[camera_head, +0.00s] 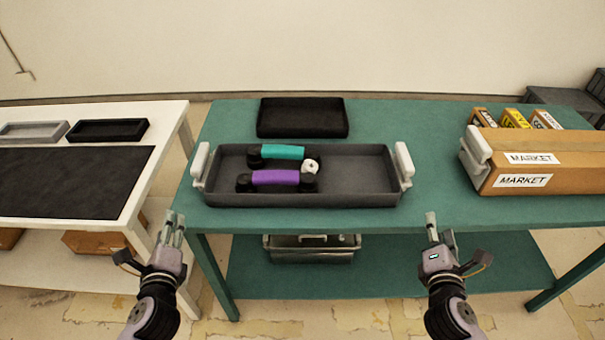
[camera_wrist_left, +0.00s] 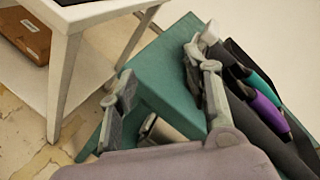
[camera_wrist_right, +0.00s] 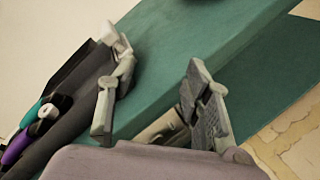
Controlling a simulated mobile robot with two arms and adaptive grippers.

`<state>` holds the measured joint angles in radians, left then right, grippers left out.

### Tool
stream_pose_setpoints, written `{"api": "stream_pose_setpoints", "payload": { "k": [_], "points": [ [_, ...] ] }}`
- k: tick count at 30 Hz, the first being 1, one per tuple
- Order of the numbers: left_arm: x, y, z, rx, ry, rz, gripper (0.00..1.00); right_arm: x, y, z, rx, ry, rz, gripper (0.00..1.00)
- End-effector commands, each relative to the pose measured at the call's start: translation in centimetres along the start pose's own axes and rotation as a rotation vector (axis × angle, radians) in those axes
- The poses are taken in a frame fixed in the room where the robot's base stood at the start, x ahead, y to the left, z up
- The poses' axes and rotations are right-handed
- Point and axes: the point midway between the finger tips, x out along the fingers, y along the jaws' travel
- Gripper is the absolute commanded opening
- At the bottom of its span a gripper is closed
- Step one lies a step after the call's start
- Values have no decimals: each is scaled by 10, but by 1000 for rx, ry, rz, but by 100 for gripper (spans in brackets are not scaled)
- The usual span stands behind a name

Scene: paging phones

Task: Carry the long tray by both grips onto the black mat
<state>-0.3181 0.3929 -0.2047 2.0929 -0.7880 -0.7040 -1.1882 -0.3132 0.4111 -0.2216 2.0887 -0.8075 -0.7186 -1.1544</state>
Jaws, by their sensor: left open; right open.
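The long grey tray (camera_head: 350,165) lies on the green table and has a white grip at each end, the left grip (camera_head: 200,163) and the right grip (camera_head: 404,162). Inside it are a teal handset (camera_head: 283,152), a purple handset (camera_head: 275,177) and a small white round thing (camera_head: 310,166). The black mat (camera_head: 70,180) lies flat on the white table at left. My left gripper (camera_head: 174,222) is open and empty, in front of and below the left grip. My right gripper (camera_head: 436,222) is open and empty, in front of and right of the right grip.
An empty black tray (camera_head: 302,117) sits behind the long tray on the green table (camera_head: 430,135). A cardboard MARKET box (camera_head: 525,170) stands at right. Two small trays (camera_head: 108,130) lie behind the mat. A gap separates the two tables. A metal bin (camera_head: 312,250) is on the lower shelf.

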Motion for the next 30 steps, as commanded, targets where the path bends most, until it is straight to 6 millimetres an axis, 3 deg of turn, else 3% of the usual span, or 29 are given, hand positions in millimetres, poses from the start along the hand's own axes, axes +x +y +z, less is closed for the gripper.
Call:
{"api": "stream_pose_setpoints", "payload": {
  "k": [3,6,9,23,30],
  "points": [
    [18,-31,5,425,-44,-178,45,18,31,4,-425,-41,181,45],
    [24,-46,2,672,-73,-273,45,24,45,1,-674,-69,275,45],
    [26,-53,-2,810,-91,-323,45,27,52,-3,-810,-86,327,45],
    [32,-57,-3,853,-98,-338,45,32,56,-4,-853,-92,342,45],
    [64,-69,-4,851,-100,-338,45,64,68,-6,-851,-94,341,45]
  ]
}}
